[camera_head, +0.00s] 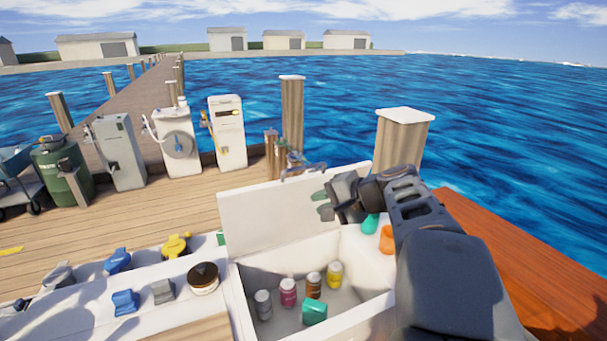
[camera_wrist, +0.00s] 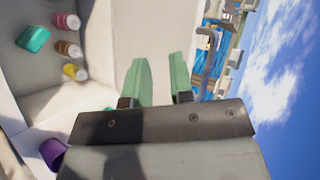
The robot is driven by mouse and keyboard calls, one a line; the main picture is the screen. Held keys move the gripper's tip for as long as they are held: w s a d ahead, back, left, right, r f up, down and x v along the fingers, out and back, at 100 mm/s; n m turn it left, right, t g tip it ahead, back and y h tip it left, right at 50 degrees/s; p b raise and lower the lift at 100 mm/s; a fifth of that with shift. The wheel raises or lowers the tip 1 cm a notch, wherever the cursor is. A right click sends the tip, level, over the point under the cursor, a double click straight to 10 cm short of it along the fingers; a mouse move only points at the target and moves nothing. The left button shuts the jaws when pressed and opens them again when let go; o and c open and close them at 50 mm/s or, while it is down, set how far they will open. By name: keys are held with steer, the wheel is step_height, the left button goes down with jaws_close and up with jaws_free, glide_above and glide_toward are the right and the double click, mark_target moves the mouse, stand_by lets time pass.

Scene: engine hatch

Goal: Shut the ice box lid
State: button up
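The ice box (camera_head: 242,290) is a white open bin at the front centre. Its white lid (camera_head: 265,215) stands raised at the back of the box. The lid also shows as a pale panel in the wrist view (camera_wrist: 140,35). My gripper (camera_head: 322,204) is at the upper right part of the lid, on the side facing the box. In the wrist view its two green fingers (camera_wrist: 160,82) are apart with a gap between them and nothing held. I cannot tell whether a finger touches the lid. My arm hides the box's right side.
Several small cans and a teal block (camera_head: 315,311) lie in the box. A teal item (camera_head: 370,223) and an orange item (camera_head: 387,240) stand right of the lid. A rail (camera_head: 303,168) shows behind the lid.

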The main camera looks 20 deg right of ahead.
mark_target(306, 168)
steer(key=w+d+r+m+t, duration=0.2)
steer(key=d+r+m+t, duration=0.15)
steer(key=d+r, duration=0.2)
steer(key=shift+n, duration=0.45)
steer(key=x, duration=0.4)
steer(key=p+x, duration=0.1)
steer(key=x, duration=0.3)
steer(key=d+x, duration=0.1)
steer(key=x, duration=0.3)
steer(key=shift+w+a+f, duration=0.15)
steer(key=shift+w+f, duration=0.15)
steer(key=shift+w, duration=0.15)
steer(key=shift+c, duration=0.3)
jaws_close()
steer(key=shift+t, duration=0.25)
